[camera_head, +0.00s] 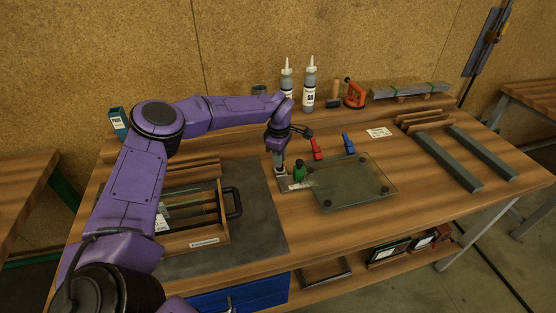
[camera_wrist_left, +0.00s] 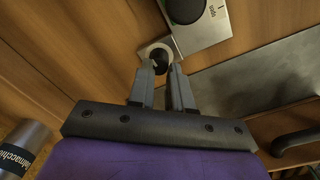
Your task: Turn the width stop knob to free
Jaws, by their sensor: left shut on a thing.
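The width stop is a small metal plate (camera_head: 298,184) at the left edge of a glass pane (camera_head: 345,182). It also shows in the left wrist view as a silver plate (camera_wrist_left: 212,28) with printed lettering. My left gripper (camera_head: 280,172) points down at the plate's left end. In the left wrist view its fingers are shut on a small dark knob (camera_wrist_left: 159,56) with a pale round collar. The fingers hide part of this knob. A larger dark round knob (camera_wrist_left: 185,9) shows at the wrist view's top edge.
A wooden tray (camera_head: 226,236) with a black handle (camera_head: 233,203) lies left on a grey mat (camera_head: 268,228). Red (camera_head: 316,149) and blue (camera_head: 348,143) clamps stand behind the glass. Bottles (camera_head: 309,87) stand at the back. Grey bars (camera_head: 447,162) lie right.

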